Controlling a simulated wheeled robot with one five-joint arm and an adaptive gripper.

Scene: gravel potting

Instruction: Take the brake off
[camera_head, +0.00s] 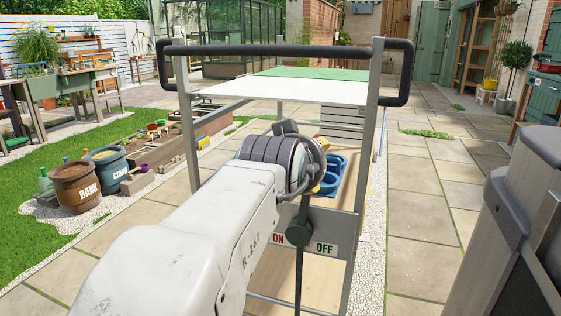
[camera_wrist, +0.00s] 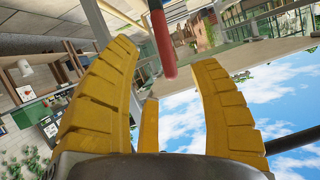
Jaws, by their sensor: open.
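The trolley's brake plate carries a red ON label (camera_head: 278,238) at left and an OFF label (camera_head: 325,248) at right. A black brake lever (camera_head: 303,210) rises from a round hub (camera_head: 298,233) between them; its upper end is hidden behind my wrist. My gripper (camera_head: 320,165) is over the upper part of the lever, its fingers mostly hidden in the head view. In the wrist view, my gripper (camera_wrist: 165,58) has its yellow fingers spread apart. A red grip (camera_wrist: 162,40) reaches down between them, with visible gaps on both sides.
The trolley has a black handlebar (camera_head: 285,50) above my arm and a white top (camera_head: 285,90) with a green far part. Blue trays (camera_head: 335,172) sit on the lower level. Brown BARK (camera_head: 78,187) and blue tubs stand at left.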

